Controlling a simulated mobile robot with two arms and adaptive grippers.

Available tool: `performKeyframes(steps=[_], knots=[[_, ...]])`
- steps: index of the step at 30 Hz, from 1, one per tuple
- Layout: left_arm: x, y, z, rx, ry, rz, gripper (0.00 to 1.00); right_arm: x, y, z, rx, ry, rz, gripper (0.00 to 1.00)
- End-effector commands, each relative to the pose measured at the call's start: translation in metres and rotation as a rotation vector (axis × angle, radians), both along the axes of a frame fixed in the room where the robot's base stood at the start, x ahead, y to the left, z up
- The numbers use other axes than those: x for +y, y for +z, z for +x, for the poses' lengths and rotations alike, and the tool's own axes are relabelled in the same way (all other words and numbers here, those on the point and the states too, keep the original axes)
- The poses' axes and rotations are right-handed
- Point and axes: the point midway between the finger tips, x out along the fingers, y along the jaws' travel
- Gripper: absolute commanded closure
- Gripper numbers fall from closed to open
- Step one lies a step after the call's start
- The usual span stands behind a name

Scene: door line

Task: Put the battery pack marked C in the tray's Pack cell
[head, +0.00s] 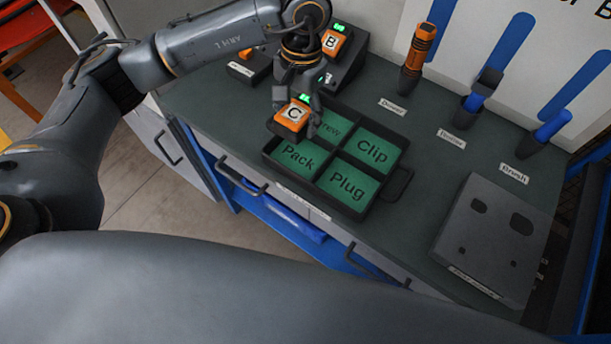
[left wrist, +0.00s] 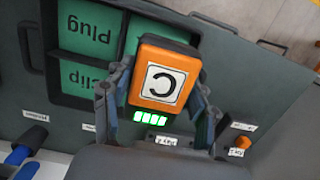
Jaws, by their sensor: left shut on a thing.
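The battery pack marked C (head: 291,117) is orange and dark, with a white label and green lights. My left gripper (head: 296,110) is shut on it and holds it at the tray's left end, near the Pack cell; its height above the tray is hard to tell. In the left wrist view the pack (left wrist: 163,75) sits between the two fingers (left wrist: 160,95). The dark tray (head: 398,184) has green cells; the Pack cell (head: 298,156) looks empty, and Clip and Plug show clear. The pack and gripper partly cover the remaining cell. My right gripper is not in view.
Battery pack B (head: 331,41) stands in a dark holder behind the gripper. An orange-handled tool (head: 420,45) and blue tools (head: 483,90) stand upright at the back. A grey block with holes (head: 492,235) lies at the right. The counter between tray and block is clear.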

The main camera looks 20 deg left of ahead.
Motion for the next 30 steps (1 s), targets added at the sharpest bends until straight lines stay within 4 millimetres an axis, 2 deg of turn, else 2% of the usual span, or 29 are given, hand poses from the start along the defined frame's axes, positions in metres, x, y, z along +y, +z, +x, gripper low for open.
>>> performKeyframes(steps=[4, 9, 13, 17, 24, 30], knots=[[-0.001, -0.009, -0.006, 0.019, -0.009, 0.007, 0.99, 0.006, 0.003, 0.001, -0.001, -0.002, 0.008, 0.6], [-0.002, -0.039, -0.006, 0.022, -0.01, 0.005, 0.99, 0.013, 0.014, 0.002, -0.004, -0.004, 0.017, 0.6], [-0.002, -0.056, -0.006, 0.017, -0.01, 0.005, 0.99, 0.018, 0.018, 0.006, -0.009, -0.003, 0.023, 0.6], [-0.002, -0.065, -0.005, 0.017, -0.011, 0.003, 0.99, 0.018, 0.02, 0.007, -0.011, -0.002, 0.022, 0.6], [-0.002, -0.095, -0.005, 0.017, -0.009, 0.004, 0.99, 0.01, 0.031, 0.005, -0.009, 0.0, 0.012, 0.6], [-0.002, -0.099, -0.005, 0.014, -0.011, 0.003, 0.99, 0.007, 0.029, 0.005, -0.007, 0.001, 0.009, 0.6]])
